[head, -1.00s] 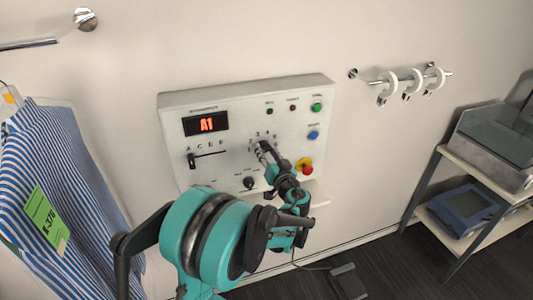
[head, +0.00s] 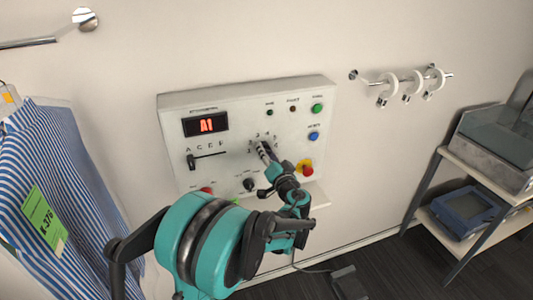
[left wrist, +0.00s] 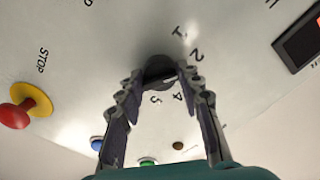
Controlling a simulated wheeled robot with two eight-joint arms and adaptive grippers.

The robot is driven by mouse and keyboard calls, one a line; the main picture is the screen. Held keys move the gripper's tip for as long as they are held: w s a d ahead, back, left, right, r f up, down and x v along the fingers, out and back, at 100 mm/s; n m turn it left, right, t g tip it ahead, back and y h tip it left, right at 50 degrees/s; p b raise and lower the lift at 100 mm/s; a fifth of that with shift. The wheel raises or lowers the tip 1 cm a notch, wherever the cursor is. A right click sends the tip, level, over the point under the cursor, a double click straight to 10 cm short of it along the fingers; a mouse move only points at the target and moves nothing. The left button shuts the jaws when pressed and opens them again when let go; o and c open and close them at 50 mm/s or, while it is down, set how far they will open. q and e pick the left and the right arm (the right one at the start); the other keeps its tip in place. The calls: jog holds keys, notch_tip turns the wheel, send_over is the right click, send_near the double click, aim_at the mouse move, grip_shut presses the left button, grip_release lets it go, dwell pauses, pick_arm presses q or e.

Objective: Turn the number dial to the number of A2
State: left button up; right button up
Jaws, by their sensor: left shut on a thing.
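The control panel (head: 240,105) is a white box on the wall, and its red display (head: 206,124) reads A1. The number dial (left wrist: 160,70) is a dark round knob ringed by printed numbers; in the left wrist view 1, 2 and 4 can be read. My left gripper (head: 262,148) reaches the dial from below right in the head view. In the left wrist view its two fingers (left wrist: 161,80) stand on either side of the dial, shut on it. In the head view the fingers hide most of the dial. My right gripper is not in view.
The letter slider (head: 191,161) sits left of the dial. A red stop button (head: 307,171), a blue button (head: 313,136) and a green button (head: 317,108) lie to its right. A striped shirt (head: 60,160) hangs at the left, and a shelf (head: 480,170) stands right.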

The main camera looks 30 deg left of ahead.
pick_arm(q)
jog(key=o, duration=1.1)
jog(key=shift+o, duration=0.2)
jog(key=v, duration=1.2)
